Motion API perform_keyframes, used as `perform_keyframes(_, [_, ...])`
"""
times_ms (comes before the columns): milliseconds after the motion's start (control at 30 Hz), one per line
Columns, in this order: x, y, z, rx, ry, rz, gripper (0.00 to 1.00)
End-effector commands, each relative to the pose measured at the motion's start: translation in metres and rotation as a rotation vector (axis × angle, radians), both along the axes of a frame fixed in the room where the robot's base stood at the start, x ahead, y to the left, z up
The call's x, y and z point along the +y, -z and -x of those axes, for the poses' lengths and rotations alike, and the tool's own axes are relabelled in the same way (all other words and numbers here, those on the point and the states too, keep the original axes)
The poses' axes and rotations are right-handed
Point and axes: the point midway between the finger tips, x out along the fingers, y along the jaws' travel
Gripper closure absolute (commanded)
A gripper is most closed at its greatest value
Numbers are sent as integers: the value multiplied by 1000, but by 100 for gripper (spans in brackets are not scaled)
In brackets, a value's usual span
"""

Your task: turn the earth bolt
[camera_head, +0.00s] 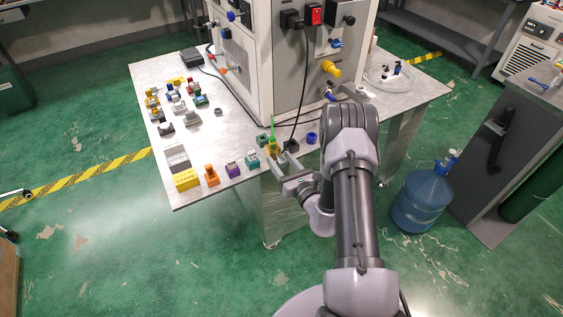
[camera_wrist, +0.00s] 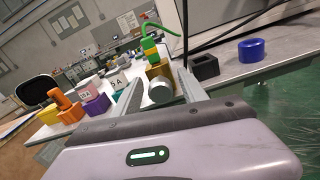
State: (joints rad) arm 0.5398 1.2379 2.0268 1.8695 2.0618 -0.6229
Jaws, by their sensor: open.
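A brass block (camera_wrist: 158,71) with a round silver bolt head (camera_wrist: 160,91) on its near face stands at the table's front edge. This looks like the earth bolt; no label on it is readable. A green and yellow piece with a green cable (camera_wrist: 150,46) rises from the block. In the head view the brass block (camera_head: 273,147) is small, and the bolt head is not clear there. My gripper (camera_head: 281,160) is open, level with the table's front edge. In the wrist view its fingers (camera_wrist: 159,84) lie left and right of the bolt head, with nothing visibly gripped.
A black block (camera_wrist: 204,66) and a blue ring (camera_wrist: 251,50) stand right of the bolt. Teal, purple (camera_head: 232,170), orange (camera_head: 211,175) and yellow (camera_head: 186,180) pieces line the edge to the left. A tall cabinet (camera_head: 290,75) stands behind. A blue water bottle (camera_head: 420,203) stands on the floor.

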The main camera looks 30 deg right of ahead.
Motion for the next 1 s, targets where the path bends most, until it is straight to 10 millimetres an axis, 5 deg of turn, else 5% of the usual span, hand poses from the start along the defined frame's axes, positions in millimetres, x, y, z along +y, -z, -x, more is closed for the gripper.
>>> perform_keyframes(67, [0,0,0,0,0,0,50])
perform_keyframes(333, [0,0,1,0,0,0,100])
perform_keyframes(833, [0,1,1,5,-1,-139,100])
perform_keyframes(867, [0,1,1,5,-1,-139,66])
perform_keyframes(933, [0,1,1,5,-1,-138,52])
perform_keyframes(1000, [0,1,1,5,-1,-138,50])
